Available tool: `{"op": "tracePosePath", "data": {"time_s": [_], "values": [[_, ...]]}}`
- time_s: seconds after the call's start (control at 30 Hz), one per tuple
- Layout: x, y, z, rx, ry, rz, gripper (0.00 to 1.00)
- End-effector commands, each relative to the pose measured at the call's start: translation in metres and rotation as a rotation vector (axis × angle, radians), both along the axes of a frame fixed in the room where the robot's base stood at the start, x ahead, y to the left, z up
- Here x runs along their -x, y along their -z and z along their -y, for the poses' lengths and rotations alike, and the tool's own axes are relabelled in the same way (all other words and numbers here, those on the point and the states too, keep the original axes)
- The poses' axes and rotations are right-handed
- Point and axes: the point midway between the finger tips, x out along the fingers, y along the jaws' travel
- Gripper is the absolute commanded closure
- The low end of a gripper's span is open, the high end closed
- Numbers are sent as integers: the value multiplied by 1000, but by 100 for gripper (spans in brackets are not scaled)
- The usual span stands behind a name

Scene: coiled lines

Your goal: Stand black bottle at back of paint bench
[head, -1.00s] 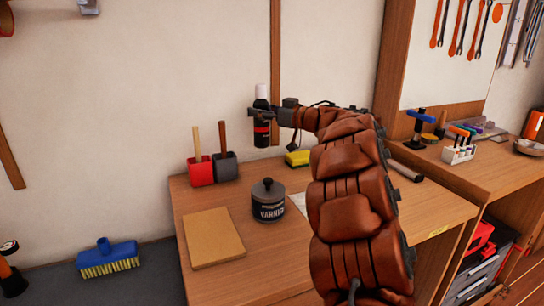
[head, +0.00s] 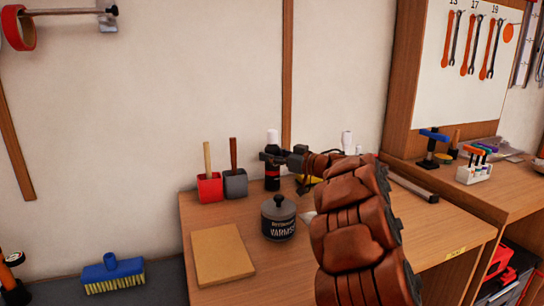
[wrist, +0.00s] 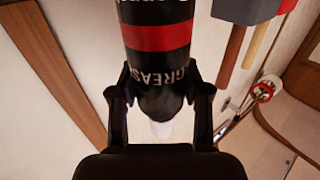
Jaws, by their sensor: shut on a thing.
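The black bottle (head: 272,172) has a white cap and a red band and is upright at the back of the paint bench (head: 300,266). My gripper (head: 272,157) is shut around its upper part. In the wrist view the bottle (wrist: 158,62) shows the word GREASE, with my gripper's fingers (wrist: 158,105) on either side of it. The bottle's base is low, at or just above the bench top; I cannot tell if it touches.
A red holder (head: 210,188) and a grey holder (head: 235,184) with handles stand just left of the bottle. A varnish tin (head: 278,219) and a tan board (head: 223,256) are in front. A yellow object is partly hidden behind my arm. A white-topped item (head: 347,140) shows behind my arm.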

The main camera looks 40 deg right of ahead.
Motion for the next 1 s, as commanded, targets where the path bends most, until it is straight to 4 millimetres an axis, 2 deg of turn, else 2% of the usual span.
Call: {"op": "tracePosePath", "data": {"time_s": [0.07,0.1,0.3,0.7,0.87,1.0], "values": [[0,1,0,-1,0,1,96],[0,2,0,-1,0,0,50],[0,1,0,0,0,0,29],[2,-1,1,1,0,0,28],[20,-2,10,0,6,-1,28],[45,-4,19,1,4,0,28]]}}
